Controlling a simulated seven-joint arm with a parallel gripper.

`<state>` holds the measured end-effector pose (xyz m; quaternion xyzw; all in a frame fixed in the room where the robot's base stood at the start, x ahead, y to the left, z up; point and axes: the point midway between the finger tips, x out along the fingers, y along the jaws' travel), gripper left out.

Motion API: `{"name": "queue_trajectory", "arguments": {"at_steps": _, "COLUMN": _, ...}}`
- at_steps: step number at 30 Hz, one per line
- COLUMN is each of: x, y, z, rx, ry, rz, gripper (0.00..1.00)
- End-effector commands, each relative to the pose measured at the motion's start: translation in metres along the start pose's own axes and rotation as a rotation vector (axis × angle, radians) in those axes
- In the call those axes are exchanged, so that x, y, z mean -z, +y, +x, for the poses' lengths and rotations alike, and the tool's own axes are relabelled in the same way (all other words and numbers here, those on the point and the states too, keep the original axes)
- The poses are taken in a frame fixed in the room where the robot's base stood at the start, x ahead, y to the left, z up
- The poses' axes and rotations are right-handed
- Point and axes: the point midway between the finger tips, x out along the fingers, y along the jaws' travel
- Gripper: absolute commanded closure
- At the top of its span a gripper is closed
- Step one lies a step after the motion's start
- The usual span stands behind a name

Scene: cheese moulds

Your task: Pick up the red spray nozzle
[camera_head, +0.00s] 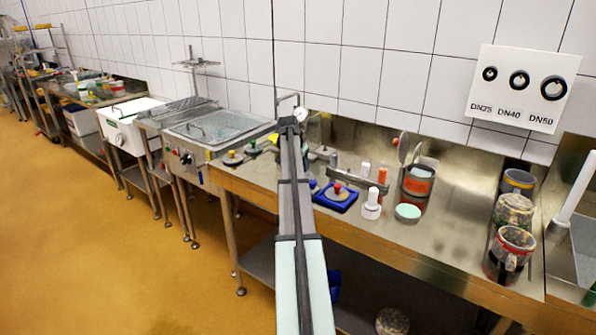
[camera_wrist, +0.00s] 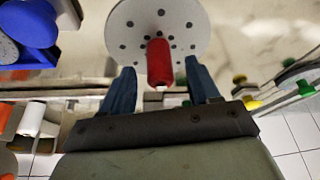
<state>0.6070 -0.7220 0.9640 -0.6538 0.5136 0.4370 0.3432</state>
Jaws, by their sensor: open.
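In the wrist view a red cylindrical piece (camera_wrist: 159,62) stands on a white round disc with small holes (camera_wrist: 122,24). It is the only red piece near the jaws; I cannot tell for sure that it is the spray nozzle. My gripper (camera_wrist: 160,70) is open, with one dark blue finger on each side of the red piece. I see no clear contact between the fingers and it. In the head view my arm reaches over the steel counter (camera_head: 451,243), and its forearm hides the jaws and this piece.
A blue tray (camera_head: 326,202) with a red-knobbed disc lies right of my arm. White bottle (camera_head: 371,205), orange cylinder (camera_head: 382,175) and orange container (camera_head: 418,182) stand farther right. In the wrist view, green and yellow knobs (camera_wrist: 251,102) are at the right.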

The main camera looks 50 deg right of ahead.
Motion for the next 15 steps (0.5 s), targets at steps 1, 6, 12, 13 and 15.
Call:
{"name": "queue_trajectory", "arguments": {"at_steps": 1, "x": 0.0003, "y": -0.0001, "z": 0.008, "rx": -0.001, "ry": -0.002, "rz": 0.0, "gripper": 0.39}}
{"name": "queue_trajectory", "arguments": {"at_steps": 6, "x": 0.0005, "y": -0.0002, "z": 0.0178, "rx": 0.001, "ry": 0.001, "rz": 0.0, "gripper": 0.39}}
{"name": "queue_trajectory", "arguments": {"at_steps": 12, "x": 0.0003, "y": -0.0002, "z": 0.0176, "rx": 0.001, "ry": 0.001, "rz": 0.0, "gripper": 0.42}}
{"name": "queue_trajectory", "arguments": {"at_steps": 13, "x": 0.0003, "y": -0.0003, "z": 0.0175, "rx": 0.001, "ry": 0.001, "rz": 0.0, "gripper": 0.45}}
{"name": "queue_trajectory", "arguments": {"at_steps": 15, "x": 0.0003, "y": -0.0003, "z": 0.0175, "rx": 0.001, "ry": 0.001, "rz": 0.0, "gripper": 0.52}}
